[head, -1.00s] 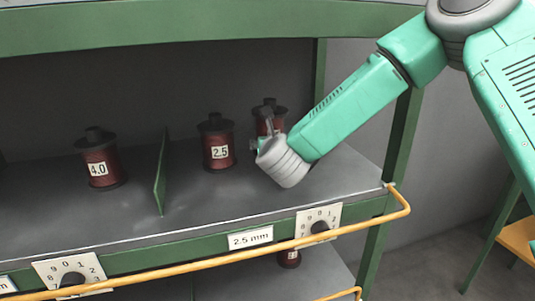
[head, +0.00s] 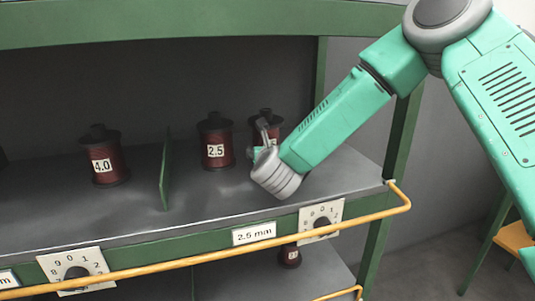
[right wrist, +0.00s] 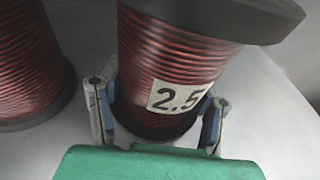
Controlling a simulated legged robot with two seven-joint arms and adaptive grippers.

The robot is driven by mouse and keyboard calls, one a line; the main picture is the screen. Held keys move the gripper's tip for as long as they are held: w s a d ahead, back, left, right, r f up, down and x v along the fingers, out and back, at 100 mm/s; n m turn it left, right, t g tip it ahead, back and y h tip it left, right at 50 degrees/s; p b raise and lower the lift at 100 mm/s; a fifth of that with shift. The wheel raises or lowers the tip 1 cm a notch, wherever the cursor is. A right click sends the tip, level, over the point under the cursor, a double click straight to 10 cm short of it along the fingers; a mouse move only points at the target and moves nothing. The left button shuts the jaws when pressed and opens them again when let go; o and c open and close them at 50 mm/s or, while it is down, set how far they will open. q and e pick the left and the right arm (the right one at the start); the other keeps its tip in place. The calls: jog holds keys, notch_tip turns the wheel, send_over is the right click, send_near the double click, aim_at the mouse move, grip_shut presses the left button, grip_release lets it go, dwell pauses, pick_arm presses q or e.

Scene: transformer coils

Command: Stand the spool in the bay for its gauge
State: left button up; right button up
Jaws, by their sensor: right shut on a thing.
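A copper-wound spool (right wrist: 170,75) labelled 2.5 stands between the fingers of my right gripper (right wrist: 158,112) in the right wrist view. The fingers are shut on its lower part, and its base looks close to the shelf surface. In the head view this spool (head: 268,125) is at the right end of the shelf, partly hidden by my right gripper (head: 266,148). The bay with the 2.5 mm tag (head: 254,234) lies right of a green divider (head: 165,172). Another 2.5 spool (head: 216,142) stands just left of the held one. My left gripper is not in view.
A 4.0 spool (head: 104,158) stands left of the divider. A yellow rail (head: 200,263) runs along the shelf front, with dial plates (head: 320,217) behind it. A green post (head: 392,150) closes the right end. Shelf space in front of the spools is clear.

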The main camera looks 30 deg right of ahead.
jog(key=shift+s+a+f, duration=0.25)
jog(key=shift+a+f, duration=0.6)
jog(key=o, duration=1.5)
jog(key=shift+d+y, duration=0.1)
jog(key=shift+y, duration=0.3)
jog(key=shift+r+p, duration=0.3)
jog(key=shift+r, duration=0.05)
jog(key=shift+w+r+p, duration=0.1)
jog(key=shift+r+p, duration=0.2)
jog(key=shift+p, duration=0.25)
jog(key=v, duration=1.1)
jog(key=shift+s+r, duration=0.2)
